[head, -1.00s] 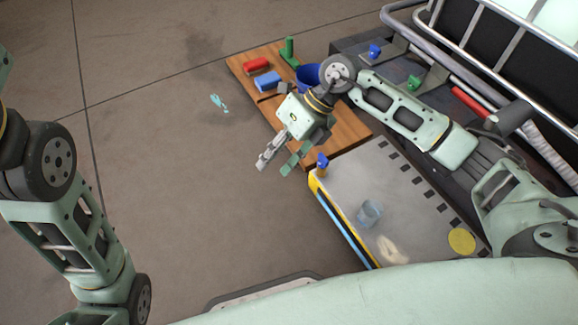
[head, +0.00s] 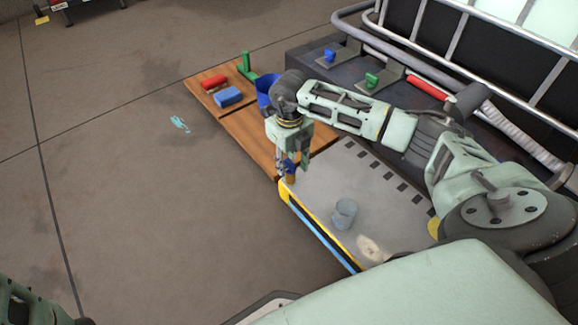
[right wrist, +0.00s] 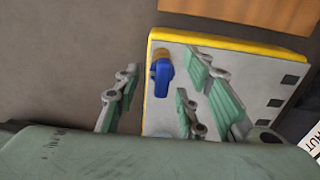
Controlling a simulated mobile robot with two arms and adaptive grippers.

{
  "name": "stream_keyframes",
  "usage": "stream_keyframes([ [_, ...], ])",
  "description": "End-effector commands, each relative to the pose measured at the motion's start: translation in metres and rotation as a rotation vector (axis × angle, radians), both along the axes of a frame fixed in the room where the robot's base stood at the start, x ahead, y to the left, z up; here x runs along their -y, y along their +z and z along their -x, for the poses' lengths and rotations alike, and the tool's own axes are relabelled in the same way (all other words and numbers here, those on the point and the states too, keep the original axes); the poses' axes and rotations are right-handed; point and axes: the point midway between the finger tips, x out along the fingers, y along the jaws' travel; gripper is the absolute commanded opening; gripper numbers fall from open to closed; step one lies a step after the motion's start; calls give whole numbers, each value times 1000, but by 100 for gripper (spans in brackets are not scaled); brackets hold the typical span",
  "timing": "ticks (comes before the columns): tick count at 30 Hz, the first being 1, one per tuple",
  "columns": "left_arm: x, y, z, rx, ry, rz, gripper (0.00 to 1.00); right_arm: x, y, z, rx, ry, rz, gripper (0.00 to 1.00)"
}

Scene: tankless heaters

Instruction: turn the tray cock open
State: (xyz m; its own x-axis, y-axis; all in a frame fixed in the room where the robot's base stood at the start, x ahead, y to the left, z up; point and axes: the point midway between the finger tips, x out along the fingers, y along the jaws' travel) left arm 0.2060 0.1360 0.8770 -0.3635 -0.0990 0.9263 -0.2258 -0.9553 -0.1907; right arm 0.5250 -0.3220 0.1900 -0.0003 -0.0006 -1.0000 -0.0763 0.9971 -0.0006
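In the right wrist view the blue handle (right wrist: 163,79) points down the picture from the brass body (right wrist: 161,54). My right gripper (head: 291,163) is above the cock with its fingers pointing down. In the wrist view my right gripper (right wrist: 163,98) is open, with fingers on both sides of the handle; I cannot tell whether any touches it. My left gripper is out of view; only a bit of that arm shows at bottom left.
A wooden board (head: 240,130) holds a red block (head: 213,82), a blue block (head: 228,97), a green piece (head: 246,66) and a blue bucket (head: 266,92). A cup (head: 344,212) stands on the tray. Blue (head: 329,55) and green (head: 371,80) valves are behind.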

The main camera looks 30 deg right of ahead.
Motion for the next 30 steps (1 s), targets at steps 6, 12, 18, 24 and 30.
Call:
stream_keyframes([
  [6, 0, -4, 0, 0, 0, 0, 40, 0, -6, 0, 1, 0, -1, 37],
  [12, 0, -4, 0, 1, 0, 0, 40, -1, -5, 0, 1, 1, -1, 34],
  [18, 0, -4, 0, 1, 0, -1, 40, -1, -5, 0, 1, 1, -1, 16],
  [24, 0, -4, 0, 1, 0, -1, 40, -1, -5, 0, 1, 1, -2, 0],
  [30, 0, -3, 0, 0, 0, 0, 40, -1, -5, 0, 1, 6, -3, 0],
])
